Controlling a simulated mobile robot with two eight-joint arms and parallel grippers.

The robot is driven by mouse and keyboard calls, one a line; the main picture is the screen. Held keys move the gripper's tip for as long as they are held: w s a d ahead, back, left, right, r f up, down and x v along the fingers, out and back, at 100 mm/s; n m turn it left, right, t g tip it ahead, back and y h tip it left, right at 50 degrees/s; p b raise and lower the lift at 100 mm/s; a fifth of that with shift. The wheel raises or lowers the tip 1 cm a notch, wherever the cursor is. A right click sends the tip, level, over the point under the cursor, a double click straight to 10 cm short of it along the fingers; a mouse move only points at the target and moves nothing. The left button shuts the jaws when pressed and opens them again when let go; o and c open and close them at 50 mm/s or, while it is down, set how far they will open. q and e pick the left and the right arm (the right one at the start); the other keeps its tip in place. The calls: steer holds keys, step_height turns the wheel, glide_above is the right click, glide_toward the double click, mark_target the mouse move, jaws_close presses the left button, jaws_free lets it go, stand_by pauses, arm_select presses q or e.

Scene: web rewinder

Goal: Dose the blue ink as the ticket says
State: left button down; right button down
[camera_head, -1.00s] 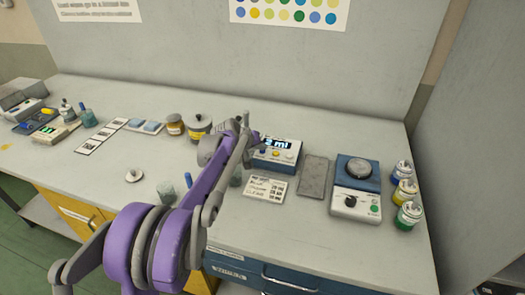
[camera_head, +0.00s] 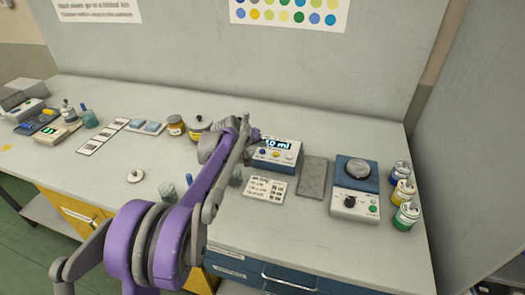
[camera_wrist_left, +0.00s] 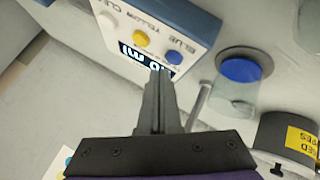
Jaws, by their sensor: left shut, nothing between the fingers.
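The dosing box (camera_head: 276,154) stands mid-bench, with a lit display that seems to read 1.0 ml. In the left wrist view its white, yellow and blue buttons show, the blue button (camera_wrist_left: 175,58) nearest my fingers. My left gripper (camera_wrist_left: 160,72) is shut and empty, its tips over the display's edge beside the blue button; contact is unclear. A clear beaker (camera_wrist_left: 238,88) with a blue disc-like surface stands left of the box, mostly hidden by my arm in the head view. My right gripper is out of view.
A grey mat (camera_head: 313,178) and a blue-topped scale (camera_head: 356,185) stand right of the box. Blue, yellow and green jars (camera_head: 404,190) line the right edge. A used-wipes can (camera_wrist_left: 290,138) and an amber jar (camera_head: 176,125) stand behind my arm.

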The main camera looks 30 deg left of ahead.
mark_target(261, 154)
arm_select(q)
steer(key=shift+r, duration=0.15)
step_height(261, 154, up, 5)
steer(key=p, duration=0.3)
steer(key=shift+p, duration=0.4)
stand_by(0.3)
